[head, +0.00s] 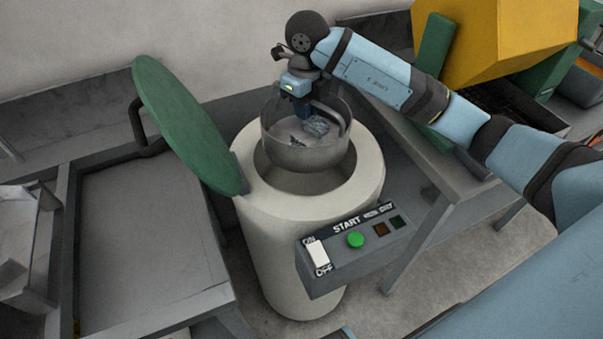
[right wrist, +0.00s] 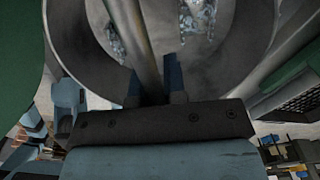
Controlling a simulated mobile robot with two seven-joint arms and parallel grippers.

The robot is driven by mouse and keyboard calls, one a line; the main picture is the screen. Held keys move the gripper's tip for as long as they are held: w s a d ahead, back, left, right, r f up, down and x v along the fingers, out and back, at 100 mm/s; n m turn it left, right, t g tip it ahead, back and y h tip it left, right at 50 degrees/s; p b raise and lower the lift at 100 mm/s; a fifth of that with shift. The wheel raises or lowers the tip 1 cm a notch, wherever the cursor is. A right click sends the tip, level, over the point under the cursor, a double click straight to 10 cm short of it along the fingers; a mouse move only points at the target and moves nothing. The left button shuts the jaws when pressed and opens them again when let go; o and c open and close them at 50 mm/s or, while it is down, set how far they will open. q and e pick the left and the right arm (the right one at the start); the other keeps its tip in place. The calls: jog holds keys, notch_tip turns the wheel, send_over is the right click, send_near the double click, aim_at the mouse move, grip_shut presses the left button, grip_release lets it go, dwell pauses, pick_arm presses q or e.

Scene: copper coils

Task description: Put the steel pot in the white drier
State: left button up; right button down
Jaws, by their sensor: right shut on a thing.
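The steel pot (head: 290,155) hangs from my right gripper (head: 305,106) over the mouth of the white drier (head: 275,245). Its lower part appears to be at or just inside the opening; exact depth is hard to tell. Some grey metallic pieces (head: 317,126) lie inside the pot. In the right wrist view, the gripper fingers (right wrist: 156,82) are shut on the pot's bar-like handle (right wrist: 137,40), and the pot's wall (right wrist: 66,30) surrounds it. The drier's green lid (head: 185,120) stands open at the left. My left gripper is not in view.
A control box (head: 345,270) with a green START button (head: 355,240) and an ON/OFF switch (head: 318,253) is on the drier's front. A grey table (head: 145,240) stands at left. A yellow box (head: 500,40) is at upper right.

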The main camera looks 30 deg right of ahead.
aim_at(306, 142)
notch_tip(306, 142, down, 18)
jog(key=b, duration=0.1)
jog(key=shift+f, duration=0.25)
jog(key=shift+f, duration=0.15)
jog(key=c, duration=1.2)
grip_release()
jog(key=shift+s, duration=0.1)
notch_tip(306, 142, up, 12)
jog(key=shift+r+p, duration=0.15)
jog(key=shift+p, duration=0.15)
